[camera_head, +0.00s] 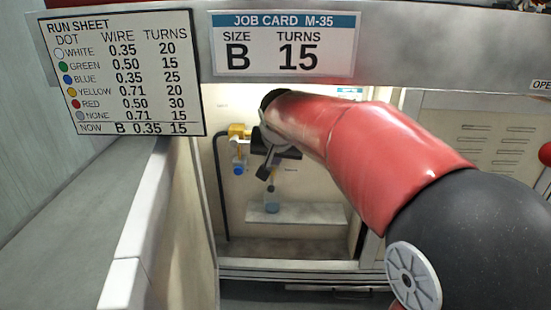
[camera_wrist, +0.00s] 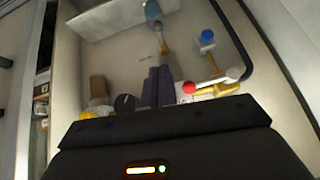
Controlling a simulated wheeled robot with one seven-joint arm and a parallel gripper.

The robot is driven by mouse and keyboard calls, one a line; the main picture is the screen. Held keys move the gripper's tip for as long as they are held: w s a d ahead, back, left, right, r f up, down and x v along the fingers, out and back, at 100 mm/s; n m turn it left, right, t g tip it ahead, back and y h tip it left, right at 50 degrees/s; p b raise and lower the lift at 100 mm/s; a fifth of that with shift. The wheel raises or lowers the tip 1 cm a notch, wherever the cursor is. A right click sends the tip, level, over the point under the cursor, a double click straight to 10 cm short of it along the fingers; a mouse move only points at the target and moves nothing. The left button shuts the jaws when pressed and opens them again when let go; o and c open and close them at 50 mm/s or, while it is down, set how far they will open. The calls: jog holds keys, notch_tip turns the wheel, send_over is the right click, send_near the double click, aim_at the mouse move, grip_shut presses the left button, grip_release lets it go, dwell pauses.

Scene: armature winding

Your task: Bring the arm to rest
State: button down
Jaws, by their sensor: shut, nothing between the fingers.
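My red and black arm reaches from the lower right into a pale, open-fronted cabinet (camera_head: 290,250) in the head view. At its end my gripper (camera_head: 268,172) points down in front of the back wall, above a small shelf. In the wrist view my gripper (camera_wrist: 160,72) shows as two dark purple fingers side by side. They are shut with nothing held. Beyond the fingertips is a small bluish bottle (camera_wrist: 153,11); it also shows in the head view (camera_head: 271,203), standing on the shelf (camera_head: 300,213).
A yellow fitting (camera_head: 238,131) with a blue knob (camera_head: 239,169) and a dark hose (camera_head: 221,190) is left of my gripper. The job card (camera_head: 283,44) reads B, 15. A run sheet (camera_head: 123,75) hangs left. A vented panel (camera_head: 495,145) stands right.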

jog(key=s+d+f+g, duration=0.1)
jog(key=s+d, duration=0.6)
jog(key=s, duration=0.3)
jog(key=s+d+f, duration=0.1)
jog(key=s+d, duration=0.6)
jog(key=s, duration=0.4)
jog(key=s+d+f+n, duration=0.15)
jog(key=s+f, duration=0.35)
jog(key=s, duration=0.5)
notch_tip(320, 180, up, 7)
jog(key=p, duration=0.6)
jog(key=shift+w+d+r+g+h+p, duration=0.15)
jog(key=shift+w+d+g+h+p, duration=0.15)
jog(key=shift+w+h+p, duration=0.1)
